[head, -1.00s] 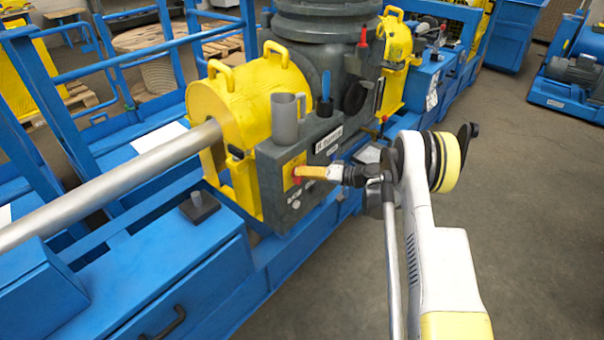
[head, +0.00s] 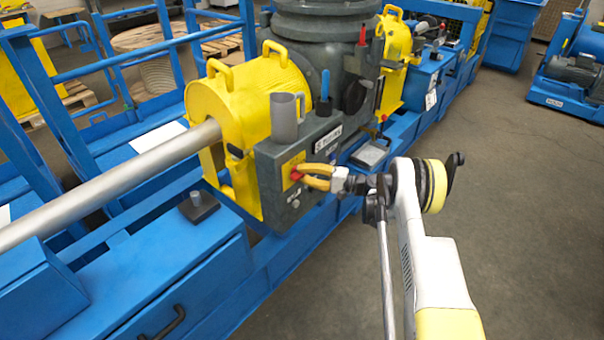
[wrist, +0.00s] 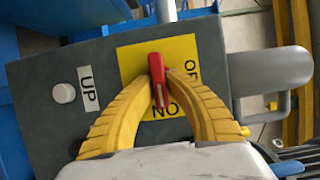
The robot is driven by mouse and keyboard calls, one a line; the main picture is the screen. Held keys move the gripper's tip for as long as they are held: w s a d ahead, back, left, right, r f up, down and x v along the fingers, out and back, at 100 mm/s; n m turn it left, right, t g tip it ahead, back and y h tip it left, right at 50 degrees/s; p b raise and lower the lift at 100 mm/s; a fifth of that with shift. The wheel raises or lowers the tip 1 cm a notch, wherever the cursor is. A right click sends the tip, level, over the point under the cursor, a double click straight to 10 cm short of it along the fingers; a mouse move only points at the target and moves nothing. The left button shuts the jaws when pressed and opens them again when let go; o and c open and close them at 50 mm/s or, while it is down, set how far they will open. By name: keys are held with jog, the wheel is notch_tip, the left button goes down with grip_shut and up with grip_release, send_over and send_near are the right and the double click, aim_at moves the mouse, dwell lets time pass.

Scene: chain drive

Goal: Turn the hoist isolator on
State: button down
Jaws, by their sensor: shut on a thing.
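The hoist isolator is a red handle (wrist: 157,75) on a yellow plate (wrist: 132,62) marked OFF and ON, on the front of a dark grey box. In the wrist view the handle's lower end lies by the ON lettering, and the OFF lettering is to its right, partly covered by a finger. My gripper (wrist: 161,80) has its yellow fingers on either side of the handle, shut on it. In the head view my gripper (head: 299,173) reaches the plate (head: 291,166) from the right, and the fingers partly hide the handle.
A white button (wrist: 64,93) beside an UP label is on the same box. A grey mug (head: 285,118) and a blue-handled tool (head: 325,90) are on top of the box. A steel shaft (head: 110,185) runs to the yellow guard (head: 245,95). Open floor lies to the right.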

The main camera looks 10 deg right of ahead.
dwell(0.4)
jog(key=c, duration=1.4)
grip_release()
jog(key=shift+a, duration=0.1)
jog(key=v, duration=1.2)
